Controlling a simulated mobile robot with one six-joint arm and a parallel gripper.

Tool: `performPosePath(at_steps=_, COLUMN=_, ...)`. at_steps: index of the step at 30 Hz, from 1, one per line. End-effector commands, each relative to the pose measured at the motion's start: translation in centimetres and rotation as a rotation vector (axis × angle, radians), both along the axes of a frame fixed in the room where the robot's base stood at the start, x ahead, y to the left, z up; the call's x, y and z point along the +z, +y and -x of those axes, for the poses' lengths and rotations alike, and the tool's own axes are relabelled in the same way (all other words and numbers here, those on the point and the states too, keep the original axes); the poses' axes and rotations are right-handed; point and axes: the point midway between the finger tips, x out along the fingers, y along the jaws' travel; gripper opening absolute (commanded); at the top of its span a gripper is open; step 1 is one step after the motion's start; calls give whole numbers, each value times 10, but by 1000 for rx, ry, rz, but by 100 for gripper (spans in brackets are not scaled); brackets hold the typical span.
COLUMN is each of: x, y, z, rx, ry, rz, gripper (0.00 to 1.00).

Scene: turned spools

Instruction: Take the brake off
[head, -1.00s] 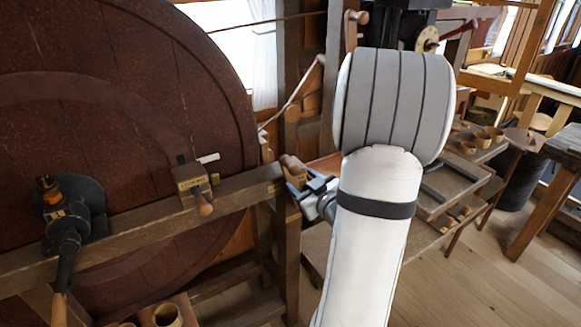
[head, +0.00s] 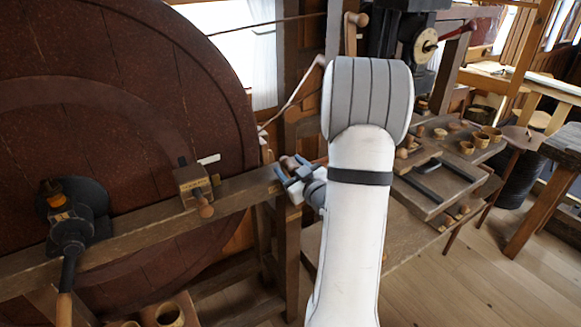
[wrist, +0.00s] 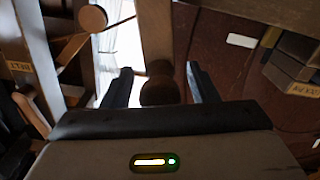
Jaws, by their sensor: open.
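A wooden knob (head: 289,163) stands at the right end of the wooden beam, beside the big wheel. In the wrist view the dark round knob (wrist: 160,90) lies between my two fingers; I cannot tell whether they touch it. My gripper (head: 284,176) is open around or just in front of it, and it also shows in the wrist view (wrist: 158,76).
The big dark red wheel (head: 110,130) fills the left. A black crank (head: 72,225) is on the beam (head: 130,232). A bench (head: 440,185) with trays and small wooden cups stands right of my arm. The floor (head: 480,270) at lower right is clear.

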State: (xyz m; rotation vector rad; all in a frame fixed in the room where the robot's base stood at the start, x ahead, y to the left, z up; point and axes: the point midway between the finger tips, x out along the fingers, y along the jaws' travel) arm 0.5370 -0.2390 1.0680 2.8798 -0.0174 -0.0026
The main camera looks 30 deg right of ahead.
Motion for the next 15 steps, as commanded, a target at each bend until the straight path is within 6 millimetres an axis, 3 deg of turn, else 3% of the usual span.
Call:
performPosePath(at_steps=5, x=0, y=0, z=0, rx=0, ry=0, rz=0, gripper=53)
performPosePath(at_steps=15, x=0, y=1, z=0, rx=1, ry=0, rz=0, gripper=25)
